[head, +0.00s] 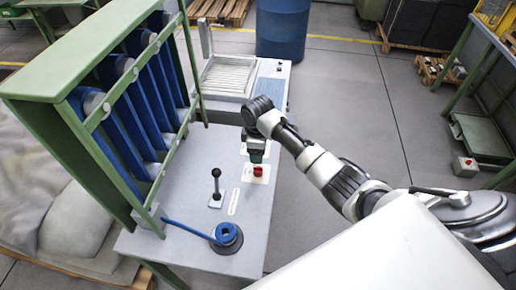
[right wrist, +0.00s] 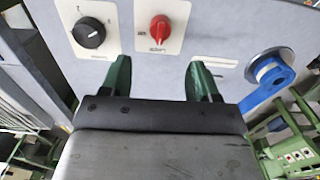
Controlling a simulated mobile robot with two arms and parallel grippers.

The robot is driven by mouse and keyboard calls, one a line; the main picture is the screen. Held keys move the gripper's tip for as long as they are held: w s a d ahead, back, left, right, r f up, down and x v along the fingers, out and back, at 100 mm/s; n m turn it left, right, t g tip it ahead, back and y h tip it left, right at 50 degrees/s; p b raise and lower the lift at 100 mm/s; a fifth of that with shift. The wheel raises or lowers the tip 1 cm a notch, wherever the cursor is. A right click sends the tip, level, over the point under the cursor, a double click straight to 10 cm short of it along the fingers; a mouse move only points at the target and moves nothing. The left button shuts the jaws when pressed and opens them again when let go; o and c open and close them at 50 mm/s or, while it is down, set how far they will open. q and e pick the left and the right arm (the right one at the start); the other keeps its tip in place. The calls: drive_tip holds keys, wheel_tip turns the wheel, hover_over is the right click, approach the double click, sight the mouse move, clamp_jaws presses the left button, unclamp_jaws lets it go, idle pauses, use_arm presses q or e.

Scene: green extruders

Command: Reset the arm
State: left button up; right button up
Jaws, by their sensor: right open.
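My right gripper (head: 257,150) reaches in from the right over the machine's grey panel (head: 190,235). In the right wrist view its two green fingers (right wrist: 161,78) are apart with nothing between them. A red knob on a white plate (head: 258,171) lies just in front of the gripper. In the right wrist view the red knob (right wrist: 160,28) shows beyond the gap between the fingertips, and a black knob (right wrist: 88,32) on a white plate is left of it. Whether the fingers touch the panel cannot be told. My left gripper is not in view.
A black ball-topped lever (head: 216,180) and a blue round handle with a long bar (head: 227,235) stand on the panel. A green frame with blue parts (head: 85,45) rises at the left. A blue barrel (head: 283,30) stands behind.

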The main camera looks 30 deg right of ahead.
drive_tip(key=shift+r, duration=0.45)
